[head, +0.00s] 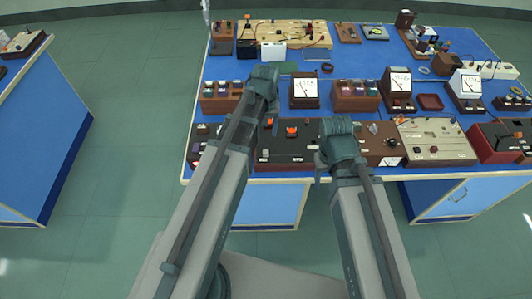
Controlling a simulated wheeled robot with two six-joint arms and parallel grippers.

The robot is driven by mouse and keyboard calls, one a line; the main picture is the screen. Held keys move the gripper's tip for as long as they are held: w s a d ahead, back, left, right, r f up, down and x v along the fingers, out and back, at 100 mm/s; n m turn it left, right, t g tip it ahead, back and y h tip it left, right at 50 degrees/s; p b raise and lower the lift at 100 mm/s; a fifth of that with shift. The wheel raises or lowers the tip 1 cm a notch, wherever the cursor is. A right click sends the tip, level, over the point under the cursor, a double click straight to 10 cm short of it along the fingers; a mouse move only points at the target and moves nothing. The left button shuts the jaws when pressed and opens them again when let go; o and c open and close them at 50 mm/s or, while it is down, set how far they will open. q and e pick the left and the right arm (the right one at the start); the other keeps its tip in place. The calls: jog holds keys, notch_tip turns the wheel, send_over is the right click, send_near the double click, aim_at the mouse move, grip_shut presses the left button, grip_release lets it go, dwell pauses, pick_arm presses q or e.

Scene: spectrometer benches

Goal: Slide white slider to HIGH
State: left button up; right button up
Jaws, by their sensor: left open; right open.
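I cannot make out the white slider or a HIGH mark for certain at this size. Several control boxes with small knobs line the bench's front edge. They include a dark box (285,149) with an orange-red knob (291,131), a brown box (382,146) and a beige panel (440,150) with small knobs. My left gripper (274,124) is open, over the dark box beside the orange-red knob. My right gripper (321,168) is open, near the front edge between the dark and brown boxes. My arms hide parts of these boxes.
The blue bench (220,70) carries white-faced meters (304,88), brown blocks (355,95) and a wooden board (290,34) at the back. A red-and-dark box (497,142) stands at front right. Another blue bench (45,120) is at left, with clear floor between.

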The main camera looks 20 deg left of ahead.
aim_at(266, 152)
pick_arm(q)
notch_tip(266, 152, down, 12)
jog(key=b, duration=1)
jog(key=shift+r+b, duration=0.2)
jog(key=shift+b, duration=0.1)
jog(key=shift+r, duration=0.1)
grip_shut()
dwell(0.5)
